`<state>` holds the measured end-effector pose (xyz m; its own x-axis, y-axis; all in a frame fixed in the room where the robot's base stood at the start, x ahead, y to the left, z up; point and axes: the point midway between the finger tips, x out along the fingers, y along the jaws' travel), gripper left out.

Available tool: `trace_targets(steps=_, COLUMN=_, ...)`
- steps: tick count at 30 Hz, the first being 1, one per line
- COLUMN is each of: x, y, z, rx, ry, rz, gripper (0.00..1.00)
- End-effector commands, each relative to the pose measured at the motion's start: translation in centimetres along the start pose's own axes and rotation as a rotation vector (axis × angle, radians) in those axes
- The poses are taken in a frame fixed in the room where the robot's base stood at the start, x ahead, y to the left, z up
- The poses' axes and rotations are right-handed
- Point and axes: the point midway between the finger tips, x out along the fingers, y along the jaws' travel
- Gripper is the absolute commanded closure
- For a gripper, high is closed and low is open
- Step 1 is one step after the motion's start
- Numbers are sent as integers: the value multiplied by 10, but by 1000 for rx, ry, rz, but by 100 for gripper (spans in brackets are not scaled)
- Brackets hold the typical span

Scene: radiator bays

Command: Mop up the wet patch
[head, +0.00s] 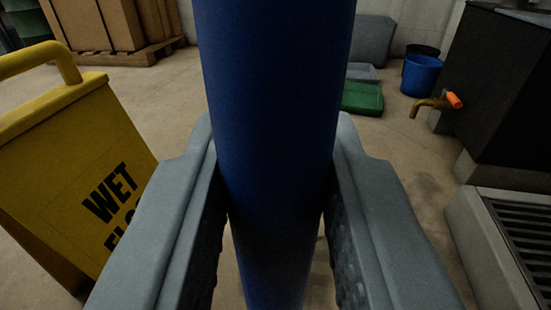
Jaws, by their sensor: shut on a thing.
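My gripper (275,190) is shut on a thick blue pole (275,90), with one grey finger pressed to each side of it. The pole stands nearly upright in the picture and runs past the top and bottom edges, so neither of its ends shows. It looks like a mop handle, but no mop head is in view. A yellow wet floor sign (75,160) stands close on the left, partly behind the left finger. A faint darker area of floor (428,185) shows at the right; I cannot tell whether it is wet.
Cardboard boxes on a pallet (105,25) stand at the back left. A blue bucket (421,75), a green tray (361,98) and a grey bin (372,40) are at the back right. The middle floor is clear.

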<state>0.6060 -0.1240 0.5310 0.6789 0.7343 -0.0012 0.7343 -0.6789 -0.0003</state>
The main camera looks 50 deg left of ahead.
Motion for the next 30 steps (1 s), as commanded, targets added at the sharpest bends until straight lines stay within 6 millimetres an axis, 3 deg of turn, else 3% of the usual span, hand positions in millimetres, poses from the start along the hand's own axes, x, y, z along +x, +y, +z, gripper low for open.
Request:
trace_targets(steps=13, x=-3, y=0, z=-4, rx=-2, ry=1, rz=0, gripper=100)
trace_targets(steps=30, x=-3, y=0, z=-49, rx=-4, ry=2, rz=0, gripper=100)
